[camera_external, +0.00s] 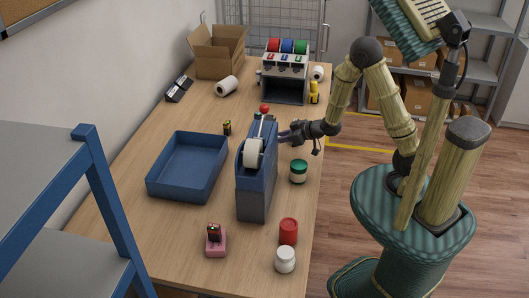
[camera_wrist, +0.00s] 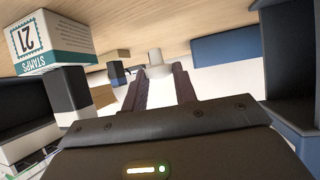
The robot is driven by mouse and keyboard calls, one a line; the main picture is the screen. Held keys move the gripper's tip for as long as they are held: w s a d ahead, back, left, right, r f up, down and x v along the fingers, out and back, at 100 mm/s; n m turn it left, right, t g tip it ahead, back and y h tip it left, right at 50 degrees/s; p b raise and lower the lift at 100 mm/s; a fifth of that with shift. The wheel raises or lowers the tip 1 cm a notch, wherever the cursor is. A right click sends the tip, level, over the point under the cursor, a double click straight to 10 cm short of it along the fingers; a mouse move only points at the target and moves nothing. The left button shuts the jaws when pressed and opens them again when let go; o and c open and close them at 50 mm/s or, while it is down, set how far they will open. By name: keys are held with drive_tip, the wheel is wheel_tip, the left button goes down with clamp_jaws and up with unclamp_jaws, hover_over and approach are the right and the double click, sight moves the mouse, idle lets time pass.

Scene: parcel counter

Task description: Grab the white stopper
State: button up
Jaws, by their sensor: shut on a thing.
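In the wrist view a small pale white stopper (camera_wrist: 155,57) sits at the tips of my two dark fingers, with its wider end towards me. My gripper (camera_wrist: 159,74) is shut on it. In the external view my gripper (camera_external: 284,136) reaches left over the counter, just right of the blue tape dispenser (camera_external: 257,190). I cannot make out the stopper in the external view; the fingers and dispenser hide that spot.
A blue tray (camera_external: 187,191) lies left of the dispenser. A green-lidded jar (camera_external: 299,171), a red tin (camera_external: 288,232) and a white jar (camera_external: 285,260) stand near the right edge. A stamps box (camera_wrist: 52,42) shows close left in the wrist view.

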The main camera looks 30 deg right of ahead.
drive_tip(key=b, duration=0.2)
drive_tip(key=s+d+b, duration=0.1)
drive_tip(key=b, duration=0.1)
drive_tip(key=shift+s+f, duration=0.25)
drive_tip(key=shift+f, duration=0.15)
drive_tip(key=b, duration=0.3)
drive_tip(key=shift+s+d+b, duration=0.15)
drive_tip(key=shift+s+b, duration=0.15)
drive_tip(key=shift+b, duration=0.1)
drive_tip(key=s+d+b, duration=0.1)
drive_tip(key=b, duration=0.2)
drive_tip(key=shift+b, duration=0.4)
drive_tip(key=s+d+b, duration=0.1)
drive_tip(key=s+b, duration=0.1)
drive_tip(key=s+d+b, duration=0.1)
drive_tip(key=s, duration=0.1)
drive_tip(key=shift+d+r+b, duration=0.2)
drive_tip(key=shift+b, duration=0.15)
drive_tip(key=shift+s+d+r, duration=0.15)
drive_tip(key=shift+s+d, duration=0.15)
drive_tip(key=shift+s, duration=0.05)
drive_tip(key=shift+r, duration=0.1)
